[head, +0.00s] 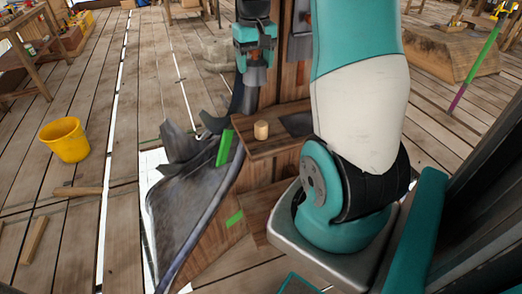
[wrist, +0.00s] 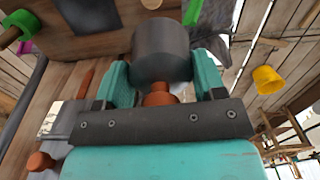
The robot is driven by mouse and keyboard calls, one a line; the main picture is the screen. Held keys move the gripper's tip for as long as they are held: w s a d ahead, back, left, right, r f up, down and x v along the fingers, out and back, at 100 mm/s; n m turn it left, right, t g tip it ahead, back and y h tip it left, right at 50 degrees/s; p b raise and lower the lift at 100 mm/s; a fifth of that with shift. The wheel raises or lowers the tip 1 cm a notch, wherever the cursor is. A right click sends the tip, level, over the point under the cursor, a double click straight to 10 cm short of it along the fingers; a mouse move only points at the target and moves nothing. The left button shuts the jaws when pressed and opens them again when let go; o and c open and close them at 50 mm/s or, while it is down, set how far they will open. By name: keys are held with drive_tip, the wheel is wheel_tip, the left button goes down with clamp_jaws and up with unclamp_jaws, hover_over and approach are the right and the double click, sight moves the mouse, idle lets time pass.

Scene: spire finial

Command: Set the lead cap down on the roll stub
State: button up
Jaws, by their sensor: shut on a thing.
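The lead cap (head: 257,76) is a dark grey cylinder, and it hangs below my gripper (head: 255,38) in the head view. In the wrist view the lead cap (wrist: 163,50) sits between the two teal fingers of my gripper (wrist: 163,80), which is shut on it. A copper-coloured piece shows between the fingers, beside the cap. The roll stub (head: 261,130) is a short pale wooden cylinder standing upright on a wooden ledge (head: 283,140). The cap is above the stub and apart from it. A pale round end in the wrist view, partly hidden by the cap, looks like the stub (wrist: 152,3).
A dark grey slab (head: 298,124) lies on the ledge right of the stub. A wooden post (head: 290,80) rises behind it. Grey sheeting (head: 185,190) with a green strip (head: 224,148) is at the left. A yellow bucket (head: 66,140) stands on the floor further left.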

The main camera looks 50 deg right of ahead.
sight(261, 123)
drive_tip(key=shift+s+d+r, duration=0.15)
drive_tip(key=shift+s+d, duration=0.4)
drive_tip(key=shift+s, duration=0.05)
wheel_tip(261, 123, down, 20)
drive_tip(key=shift+r+b, duration=0.25)
drive_tip(key=shift+b, duration=0.05)
drive_tip(key=shift+f, duration=0.15)
drive_tip(key=o, duration=1.2)
drive_tip(key=shift+c, duration=0.2)
